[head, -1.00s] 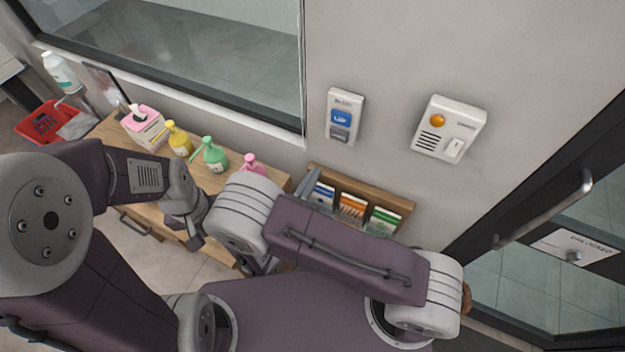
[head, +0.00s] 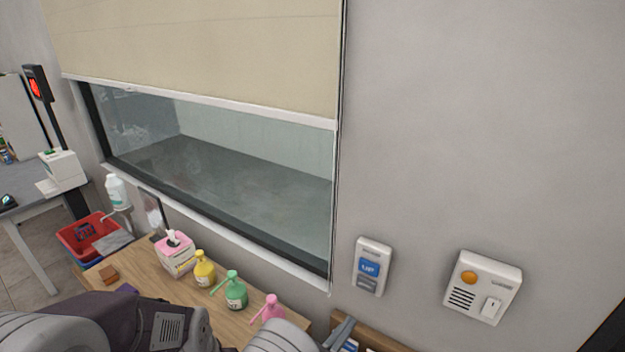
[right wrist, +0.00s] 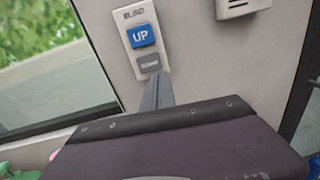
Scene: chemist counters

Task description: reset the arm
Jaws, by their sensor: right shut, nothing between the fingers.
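My right gripper (head: 341,332) shows at the bottom of the head view, below the wall switch, with its narrow grey fingers together and empty. In the right wrist view the closed fingers (right wrist: 157,92) point up in front of the wall, just under the blind switch (right wrist: 143,45). Whether they touch the wall is unclear. The same switch (head: 371,267) has a blue UP button and a grey lower button. Purple and grey links of my arms fill the lower left of the head view. My left gripper is out of sight.
A beige blind (head: 200,45) covers the upper part of the window (head: 230,170). A wooden counter (head: 215,312) holds a tissue box (head: 178,258) and yellow, green and pink pump bottles. A white intercom (head: 482,288) is on the wall at right. A red basket (head: 75,238) stands at left.

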